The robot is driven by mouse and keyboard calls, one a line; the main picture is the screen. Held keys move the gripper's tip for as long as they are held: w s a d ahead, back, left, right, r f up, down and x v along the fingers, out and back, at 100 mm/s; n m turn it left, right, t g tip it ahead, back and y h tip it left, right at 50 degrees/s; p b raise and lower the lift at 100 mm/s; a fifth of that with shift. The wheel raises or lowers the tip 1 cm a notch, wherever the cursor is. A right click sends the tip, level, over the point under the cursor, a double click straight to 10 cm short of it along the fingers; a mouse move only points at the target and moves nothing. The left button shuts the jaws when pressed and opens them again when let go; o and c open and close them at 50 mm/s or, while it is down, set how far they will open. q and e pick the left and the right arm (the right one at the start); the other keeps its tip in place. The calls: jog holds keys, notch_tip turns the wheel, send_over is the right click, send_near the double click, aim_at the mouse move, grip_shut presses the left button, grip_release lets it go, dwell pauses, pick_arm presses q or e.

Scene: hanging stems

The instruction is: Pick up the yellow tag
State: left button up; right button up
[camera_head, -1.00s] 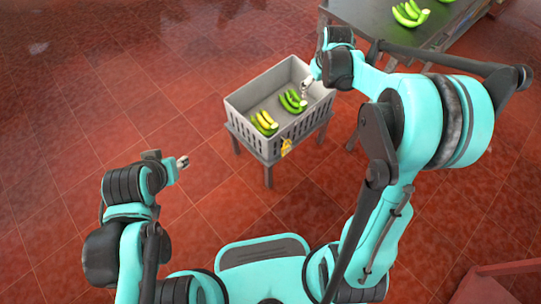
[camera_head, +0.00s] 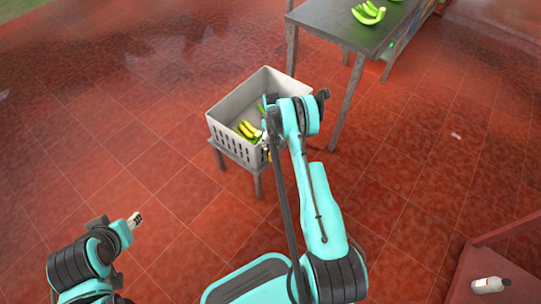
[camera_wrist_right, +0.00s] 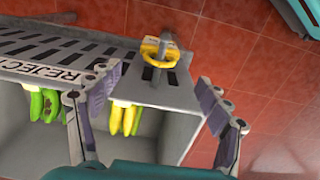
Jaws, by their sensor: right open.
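The yellow tag (camera_wrist_right: 160,53) is in the right wrist view, a yellow ring-like piece hanging at a grey peg on the outer end wall of the grey crate (camera_wrist_right: 180,95). In the head view my right arm mostly covers that spot. My right gripper (camera_wrist_right: 155,88) is open, its two fingers spread to either side of the crate wall, with the tag beyond the fingertips and between them in the picture. It also shows in the head view (camera_head: 266,141) at the crate's near corner. My left gripper (camera_head: 135,220) is at the lower left, away from the crate; its jaw state is unclear.
The crate stands on a grey stand and holds green and yellow bananas (camera_head: 247,130). A dark table (camera_head: 345,30) with green bananas is behind it. A white bottle (camera_head: 488,284) lies at lower right. The red tiled floor is clear at left.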

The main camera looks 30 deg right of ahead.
aim_at(274, 145)
jog(key=f+b, duration=0.1)
jog(key=f, duration=0.1)
jog(key=f+b, duration=0.1)
jog(key=f, duration=0.1)
jog(key=f+b, duration=0.1)
jog(key=f, duration=0.1)
jog(key=shift+s+d, duration=0.3)
jog(key=shift+s, duration=0.1)
jog(key=c, duration=1)
